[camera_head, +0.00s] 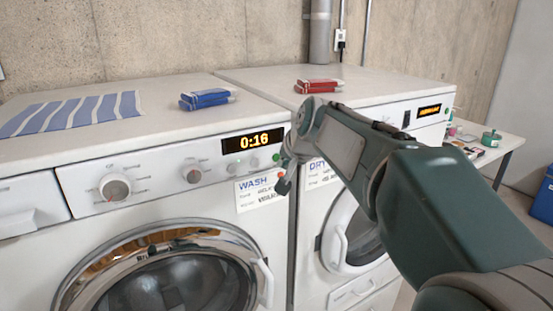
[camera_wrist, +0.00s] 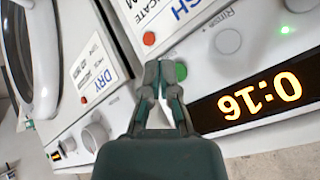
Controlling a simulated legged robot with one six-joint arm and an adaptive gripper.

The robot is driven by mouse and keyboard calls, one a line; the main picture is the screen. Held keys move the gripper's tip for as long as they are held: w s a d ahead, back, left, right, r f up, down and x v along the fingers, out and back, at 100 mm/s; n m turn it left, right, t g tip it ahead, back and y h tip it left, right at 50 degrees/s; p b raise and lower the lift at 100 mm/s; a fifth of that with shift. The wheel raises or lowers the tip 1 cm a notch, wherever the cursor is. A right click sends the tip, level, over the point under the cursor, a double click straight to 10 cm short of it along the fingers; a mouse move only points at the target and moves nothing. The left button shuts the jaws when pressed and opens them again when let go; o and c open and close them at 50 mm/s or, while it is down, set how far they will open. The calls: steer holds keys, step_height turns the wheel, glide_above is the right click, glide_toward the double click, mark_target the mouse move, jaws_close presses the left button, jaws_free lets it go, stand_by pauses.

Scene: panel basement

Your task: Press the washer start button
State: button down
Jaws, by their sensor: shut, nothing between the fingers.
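The washer (camera_head: 120,172) is the white left machine, with a WASH label (camera_head: 262,192) and a lit display (camera_head: 252,142) reading 0:16. In the wrist view the display (camera_wrist: 258,95) appears upside down. A green button (camera_wrist: 181,71) sits on the panel beside the display, partly covered by my right fingertip. A red button (camera_wrist: 149,38) is just above my fingertips. My gripper (camera_wrist: 163,68) is shut and empty, its tips over the panel right beside the green button; I cannot tell whether they touch. In the head view my gripper (camera_head: 286,168) is at the washer's right panel end.
The dryer (camera_head: 318,205) stands against the washer's right side; its DRY label (camera_wrist: 92,72) and a red button (camera_wrist: 84,99) show.

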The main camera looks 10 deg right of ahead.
steer(key=shift+w, duration=0.15)
steer(key=shift+w+a, duration=0.1)
steer(key=shift+w, duration=0.15)
